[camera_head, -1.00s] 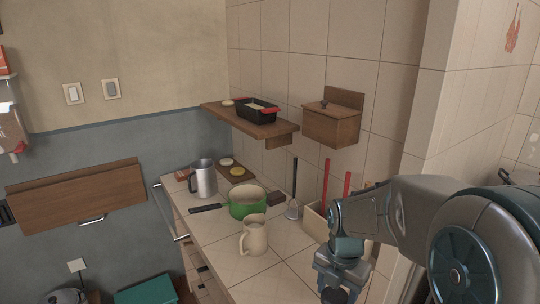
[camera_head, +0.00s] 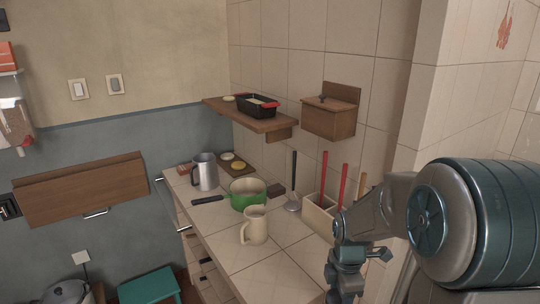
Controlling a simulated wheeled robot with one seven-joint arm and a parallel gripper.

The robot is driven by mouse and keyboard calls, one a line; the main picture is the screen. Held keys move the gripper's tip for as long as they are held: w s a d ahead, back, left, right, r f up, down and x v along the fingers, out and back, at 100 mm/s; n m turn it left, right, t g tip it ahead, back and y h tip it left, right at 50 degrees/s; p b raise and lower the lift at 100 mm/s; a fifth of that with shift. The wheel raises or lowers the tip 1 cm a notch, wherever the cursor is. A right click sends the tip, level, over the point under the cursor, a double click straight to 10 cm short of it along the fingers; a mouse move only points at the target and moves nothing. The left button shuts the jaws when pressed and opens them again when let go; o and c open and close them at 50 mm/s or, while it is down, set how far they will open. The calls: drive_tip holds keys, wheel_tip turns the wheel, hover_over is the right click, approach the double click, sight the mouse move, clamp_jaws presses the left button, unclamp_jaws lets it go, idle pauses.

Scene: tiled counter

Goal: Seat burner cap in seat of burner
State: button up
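I cannot make out a burner or a burner cap in this view. My gripper (camera_head: 343,290) hangs at the bottom edge of the picture, right of the tiled counter (camera_head: 270,285). It is small and partly cut off, so I cannot tell whether it is open or holds anything. My arm comes in from the right and hides what lies behind it.
On the counter stand a cream pitcher (camera_head: 254,226), a green pan (camera_head: 247,193), a metal jug (camera_head: 205,172) and a utensil box (camera_head: 319,216). A wooden box (camera_head: 328,117) hangs on the wall. The front counter is clear.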

drive_tip(key=w+d+f+m, duration=0.2)
drive_tip(key=f+m, duration=0.4)
drive_tip(key=m, duration=0.3)
drive_tip(key=w+d+f+m, duration=0.3)
drive_tip(key=f+m, duration=0.3)
drive_tip(key=m, duration=0.4)
drive_tip(key=shift+w+f, duration=0.2)
drive_tip(key=shift+w, duration=0.2)
drive_tip(key=shift+d, duration=0.1)
